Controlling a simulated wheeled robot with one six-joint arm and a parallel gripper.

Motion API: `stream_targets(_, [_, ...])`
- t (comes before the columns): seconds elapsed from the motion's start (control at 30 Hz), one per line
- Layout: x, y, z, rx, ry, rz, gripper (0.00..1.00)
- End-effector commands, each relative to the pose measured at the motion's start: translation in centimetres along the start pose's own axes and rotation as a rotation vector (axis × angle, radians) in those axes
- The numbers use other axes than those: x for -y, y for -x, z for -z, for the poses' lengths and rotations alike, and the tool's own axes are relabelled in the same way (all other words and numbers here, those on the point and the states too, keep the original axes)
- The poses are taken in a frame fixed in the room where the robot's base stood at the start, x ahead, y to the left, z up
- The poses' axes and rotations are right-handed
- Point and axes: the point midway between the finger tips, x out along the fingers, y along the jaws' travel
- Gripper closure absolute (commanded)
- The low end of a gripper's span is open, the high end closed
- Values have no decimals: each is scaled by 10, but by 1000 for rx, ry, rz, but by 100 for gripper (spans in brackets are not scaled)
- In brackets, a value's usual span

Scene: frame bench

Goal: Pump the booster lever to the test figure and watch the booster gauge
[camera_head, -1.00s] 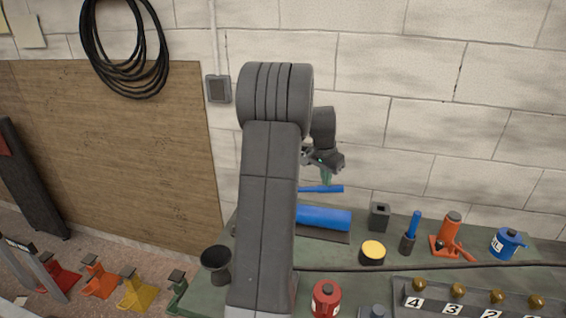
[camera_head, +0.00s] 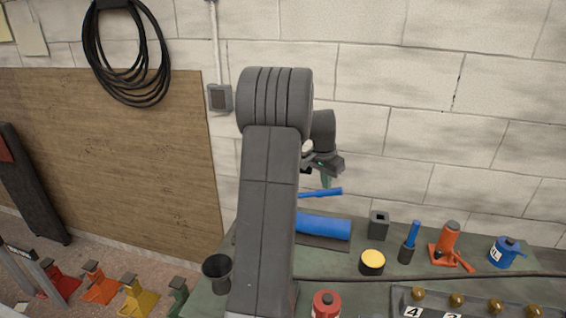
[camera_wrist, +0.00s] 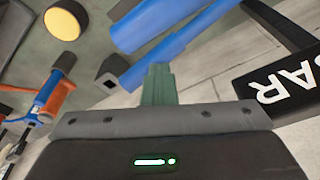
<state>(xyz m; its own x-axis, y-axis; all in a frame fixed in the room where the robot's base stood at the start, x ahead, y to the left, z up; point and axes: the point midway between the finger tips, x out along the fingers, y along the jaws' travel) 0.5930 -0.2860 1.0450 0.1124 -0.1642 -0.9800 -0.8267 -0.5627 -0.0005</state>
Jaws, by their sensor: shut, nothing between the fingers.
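The booster is a blue cylinder (camera_head: 325,227) on the bench in the head view, partly behind my arm. Its blue lever (camera_head: 322,193) slants above it, right end higher. In the wrist view the lever (camera_wrist: 180,47) crosses just beyond my fingertips, with the cylinder (camera_wrist: 150,22) behind. My gripper (camera_head: 326,183) is shut and empty. Its green fingers (camera_wrist: 158,80) point at the lever and are very near it; I cannot tell whether they touch. A black plate lettered "BAR" (camera_wrist: 285,80) shows at the right of the wrist view. No gauge dial or reading is visible.
Right of the booster stand a dark square block (camera_head: 379,224), a yellow-topped tin (camera_head: 372,262), an orange jack (camera_head: 448,243) and a blue can (camera_head: 505,252). A dark cup (camera_head: 217,272) and red can (camera_head: 327,304) stand nearer. The brick wall (camera_head: 430,120) is behind.

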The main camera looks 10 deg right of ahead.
Motion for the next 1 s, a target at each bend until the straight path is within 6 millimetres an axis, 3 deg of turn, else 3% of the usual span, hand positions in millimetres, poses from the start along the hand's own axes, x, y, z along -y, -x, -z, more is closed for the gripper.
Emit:
stream_targets(0.87, [-1,3,1,0,-1,-1,100])
stream_targets(1.0, [-1,-4,-1,1,0,-2,100])
